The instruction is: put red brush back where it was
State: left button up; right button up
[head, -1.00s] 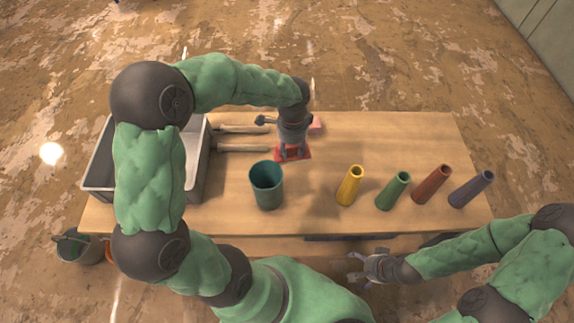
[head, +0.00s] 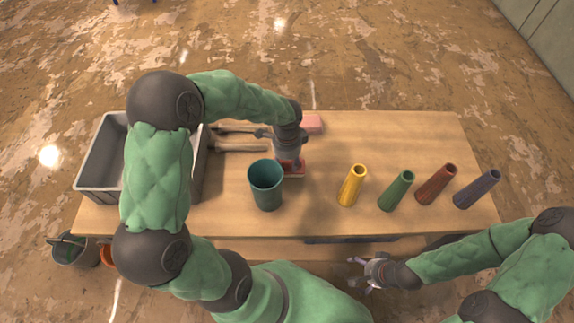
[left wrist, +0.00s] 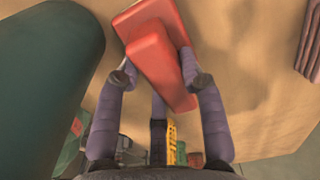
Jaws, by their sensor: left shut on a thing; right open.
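The red brush (head: 294,172) is partly hidden under my left gripper (head: 289,157), just right of the teal cup, over the wooden table. In the left wrist view it shows as two red blocks, one across the other (left wrist: 158,62). My left gripper's fingers are shut on it from both sides. I cannot tell whether the brush touches the table or is slightly above it. My right gripper (head: 364,274) is open and empty, in front of the table's near edge.
A teal cup (head: 266,186) stands close left of the brush. A grey bin (head: 98,163) and wooden-handled tools (head: 240,147) are left. A pink block (head: 312,122) lies behind.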

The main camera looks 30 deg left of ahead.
pick_arm(q)
jog(key=shift+f, duration=0.45)
jog(key=shift+f, duration=0.15)
jog(key=o, duration=1.2)
